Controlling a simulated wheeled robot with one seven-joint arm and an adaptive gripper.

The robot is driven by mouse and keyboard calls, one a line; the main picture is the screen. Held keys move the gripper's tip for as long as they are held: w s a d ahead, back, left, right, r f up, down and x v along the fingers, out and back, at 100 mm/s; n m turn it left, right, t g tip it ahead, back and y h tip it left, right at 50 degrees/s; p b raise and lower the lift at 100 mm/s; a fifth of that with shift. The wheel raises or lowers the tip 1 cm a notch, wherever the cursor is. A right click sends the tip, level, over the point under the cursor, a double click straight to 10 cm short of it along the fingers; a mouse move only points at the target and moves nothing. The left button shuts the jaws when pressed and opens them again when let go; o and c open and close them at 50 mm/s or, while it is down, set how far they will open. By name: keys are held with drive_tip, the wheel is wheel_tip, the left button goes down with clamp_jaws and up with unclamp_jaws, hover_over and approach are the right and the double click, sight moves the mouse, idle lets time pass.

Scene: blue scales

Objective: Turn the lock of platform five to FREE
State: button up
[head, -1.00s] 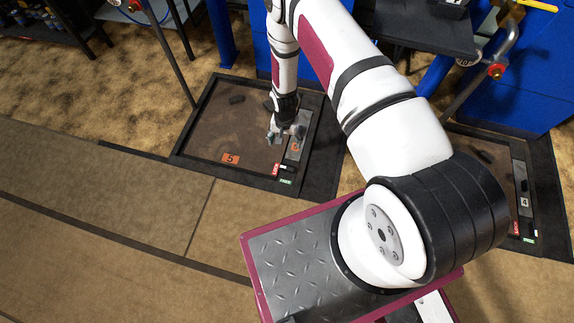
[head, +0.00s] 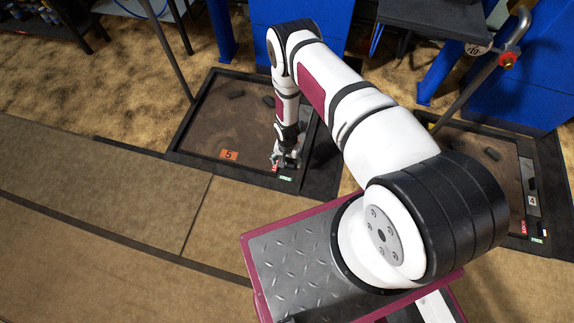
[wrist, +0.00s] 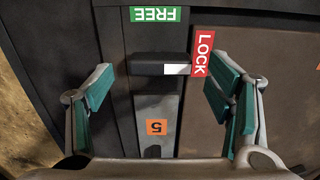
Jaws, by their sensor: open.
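Platform five (head: 205,125) is a brown plate in a black frame with an orange 5 sign (head: 229,155). In the wrist view, its lock is a black lever (wrist: 150,64) on a grey strip. The lever lies crosswise, its white-marked end at the red LOCK label (wrist: 203,52). The green FREE label (wrist: 155,14) is above the lever in that view. My gripper (wrist: 163,76) is open and empty, its green-padded fingers on either side of the lever, with gaps. In the head view my gripper (head: 286,161) is over the platform's near right corner and hides the lever.
Platform four (head: 485,155) is to the right, with its own lock strip. Blue columns (head: 222,35) and slanted grey poles (head: 168,52) stand behind the platforms. An orange 5 tag (wrist: 156,127) is on the strip below the lever. Open floor (head: 100,220) lies in front.

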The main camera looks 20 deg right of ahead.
sight(287, 165)
drive_tip(key=shift+f+b, duration=0.35)
drive_tip(key=shift+f, duration=0.7)
drive_tip(key=c, duration=1.2)
drive_tip(key=shift+o, duration=0.2)
